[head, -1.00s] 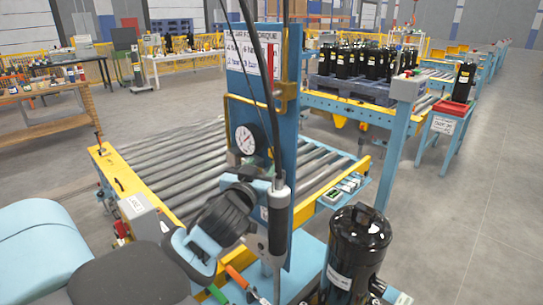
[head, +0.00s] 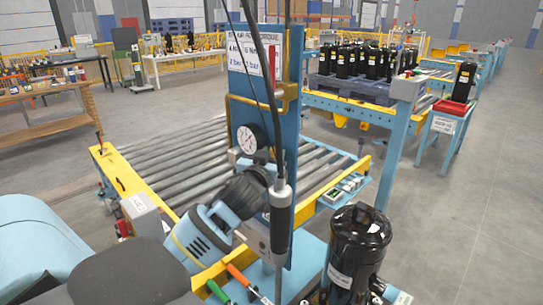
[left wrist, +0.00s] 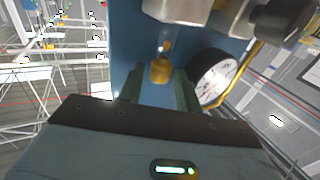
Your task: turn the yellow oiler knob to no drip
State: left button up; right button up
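The yellow oiler knob (left wrist: 160,71) shows in the left wrist view, below a small clear sight piece on the blue post (left wrist: 135,40). In the head view the knob is hidden behind my left arm and wrist. My left gripper (left wrist: 158,80) is open, its two dark green fingers apart, one to each side of the knob in the picture. Contact with the knob cannot be made out. In the head view my left wrist is close against the post (head: 240,85), and its fingers are hidden. My right gripper is not in view.
A round pressure gauge (head: 250,138) sits on the post, close to the right finger in the wrist view (left wrist: 214,78). A black compressor (head: 356,250) stands at lower right. A roller conveyor (head: 180,165) lies behind.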

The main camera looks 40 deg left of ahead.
pick_arm(q)
grip_shut()
jog(key=shift+m+h, duration=0.3)
jog(key=shift+h, duration=0.2)
jog(key=shift+a+f+m+h+b, duration=0.1)
jog(key=shift+a+m+h+b, duration=0.35)
jog(key=shift+m+h, duration=1.35)
jog(key=shift+a+r+m+h+b, duration=0.15)
jog(key=shift+m+h+b, duration=0.7)
jog(key=shift+h, duration=1.6)
jog(key=shift+a+f+m+h+b, duration=0.15)
jog(key=shift+a+m+h+b, duration=0.2)
jog(key=shift+m+h, duration=1.5)
pick_arm(e)
jog(key=s+f+g, duration=0.1)
jog(key=s+f, duration=0.3)
jog(key=shift+a+f, duration=0.3)
jog(key=shift+a, duration=0.15)
pick_arm(q)
jog(key=shift+n+h, duration=0.3)
